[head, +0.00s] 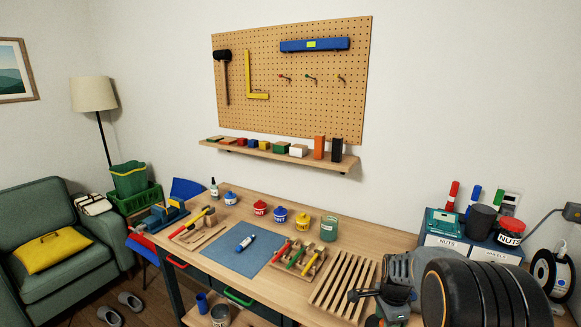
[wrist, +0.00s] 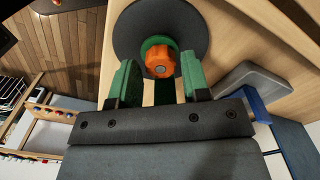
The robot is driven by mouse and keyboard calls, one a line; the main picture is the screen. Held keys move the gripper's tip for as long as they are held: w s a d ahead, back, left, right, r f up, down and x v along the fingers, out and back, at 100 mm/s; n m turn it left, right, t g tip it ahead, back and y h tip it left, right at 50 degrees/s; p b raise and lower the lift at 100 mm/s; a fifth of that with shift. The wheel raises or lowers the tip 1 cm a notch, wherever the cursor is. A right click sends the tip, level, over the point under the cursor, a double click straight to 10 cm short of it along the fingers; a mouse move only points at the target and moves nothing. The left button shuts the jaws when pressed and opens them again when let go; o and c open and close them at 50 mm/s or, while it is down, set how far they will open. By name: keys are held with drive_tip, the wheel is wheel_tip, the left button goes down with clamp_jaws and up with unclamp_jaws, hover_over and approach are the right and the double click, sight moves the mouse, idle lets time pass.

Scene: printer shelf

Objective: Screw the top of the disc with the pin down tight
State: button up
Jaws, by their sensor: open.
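In the wrist view, a dark round disc (wrist: 133,33) lies over a light wooden surface. An orange knob-like top (wrist: 160,61) sits at its middle, with a green part showing around and behind it. My gripper (wrist: 158,76) is open, with one green-padded finger on each side of the orange top. Gaps show between the pads and the top, and nothing is held. I cannot tell how far the fingertips are from it in depth. The pin itself is hidden. In the head view my arm covers the bench's right end, and the disc cannot be made out clearly.
The workbench (head: 370,236) holds a slatted wooden rack (head: 343,286), a blue mat (head: 228,258) with a marker (head: 245,243), and several lidded jars. A grey object (wrist: 251,74) lies right of the disc in the wrist view.

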drive_tip(key=n, duration=1.7)
